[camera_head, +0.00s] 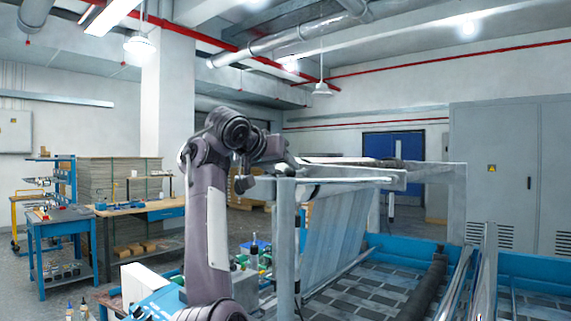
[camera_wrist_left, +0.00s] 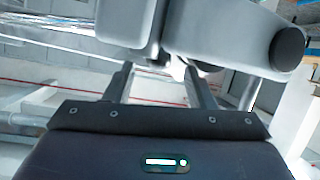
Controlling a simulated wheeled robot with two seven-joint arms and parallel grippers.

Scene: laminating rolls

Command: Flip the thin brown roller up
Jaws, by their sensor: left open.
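A dark brownish roller (camera_head: 372,162) lies along the top of the grey machine frame (camera_head: 286,225); I cannot tell surely that it is the thin brown one. A pale, see-through sheet (camera_head: 342,230) hangs below the top of the frame. My left arm rises in front of the machine and bends over towards the frame's near top corner. In the left wrist view my left gripper (camera_wrist_left: 160,75) has its two fingers apart, close to large grey machine parts (camera_wrist_left: 225,35). Those parts hide what lies beyond the fingertips. My right gripper is out of view.
A thick black roller (camera_head: 425,287) lies low in the blue-edged machine bed at the right. A workbench (camera_head: 140,208) and a blue table (camera_head: 62,225) stand at the left. Grey cabinets (camera_head: 515,180) stand behind the machine. Bottles and small items crowd the near side.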

